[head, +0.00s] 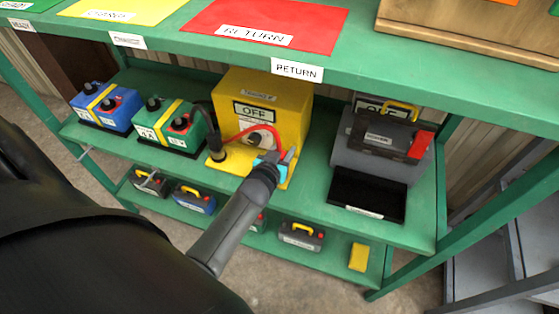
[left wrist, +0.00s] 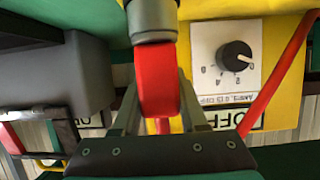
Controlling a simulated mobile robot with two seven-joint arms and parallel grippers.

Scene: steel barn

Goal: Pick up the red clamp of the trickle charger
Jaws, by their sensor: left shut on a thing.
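The yellow trickle charger (head: 292,98) stands on the middle shelf, marked OFF, with a dial that shows large in the left wrist view (left wrist: 236,56). A red lead (head: 262,127) runs from it to my left gripper (head: 274,163), at the charger's front right. In the left wrist view, the red clamp (left wrist: 157,78) is between the fingers of my left gripper, which is shut on it. A grey round part (left wrist: 153,20) meets the clamp's far end. In the head view the gripper mostly hides the clamp. My right gripper is not in view.
Blue (head: 106,105) and green (head: 172,125) batteries stand left of the charger. A grey charger (head: 362,158) with a dark battery (head: 388,136) and black tray (head: 367,194) is at right. The green upper shelf (head: 395,75) overhangs; several small batteries sit below.

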